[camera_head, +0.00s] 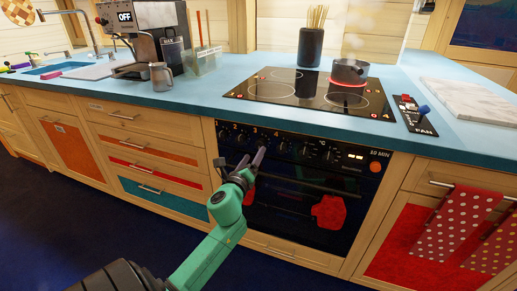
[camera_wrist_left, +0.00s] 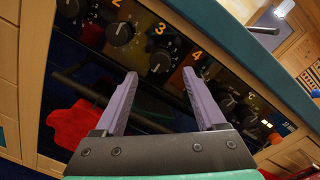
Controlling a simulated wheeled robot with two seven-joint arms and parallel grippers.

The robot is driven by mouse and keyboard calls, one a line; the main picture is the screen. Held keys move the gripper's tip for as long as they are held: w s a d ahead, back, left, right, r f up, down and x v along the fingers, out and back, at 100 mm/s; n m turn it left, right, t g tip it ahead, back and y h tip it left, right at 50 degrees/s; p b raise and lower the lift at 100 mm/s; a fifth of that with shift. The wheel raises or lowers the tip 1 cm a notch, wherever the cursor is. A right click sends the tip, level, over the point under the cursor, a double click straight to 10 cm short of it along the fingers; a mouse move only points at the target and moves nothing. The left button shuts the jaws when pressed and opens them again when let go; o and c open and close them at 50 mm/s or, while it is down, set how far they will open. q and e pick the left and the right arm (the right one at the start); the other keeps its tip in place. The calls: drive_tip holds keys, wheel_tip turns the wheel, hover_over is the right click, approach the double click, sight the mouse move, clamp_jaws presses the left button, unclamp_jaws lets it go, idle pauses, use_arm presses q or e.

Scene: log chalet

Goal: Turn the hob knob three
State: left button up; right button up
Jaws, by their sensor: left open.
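Hob knob three (camera_wrist_left: 160,62) is a round dark knob below the orange 3 on the black oven front. In the left wrist view it shows between and just beyond the fingertips of my left gripper (camera_wrist_left: 160,77). In the head view my left gripper (camera_head: 253,158) is open in front of the knob row, its fingers partly covering that knob. I see no clear contact with the knob. Knob two (camera_wrist_left: 120,34) is to its left, and the knob under the 4 is to its right, partly behind a finger. My right gripper is not in view.
The oven handle bar (camera_head: 300,183) runs below the knobs, with a red mitt (camera_head: 328,212) hanging on it. Above, a steaming pot (camera_head: 349,71) stands on a glowing ring of the black hob (camera_head: 310,90). Dotted towels (camera_head: 455,225) hang at the right. The floor in front is clear.

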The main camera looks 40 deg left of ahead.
sight(259, 146)
use_arm(q)
drive_tip(key=x, duration=0.5)
drive_tip(key=shift+w, duration=0.2)
clamp_jaws()
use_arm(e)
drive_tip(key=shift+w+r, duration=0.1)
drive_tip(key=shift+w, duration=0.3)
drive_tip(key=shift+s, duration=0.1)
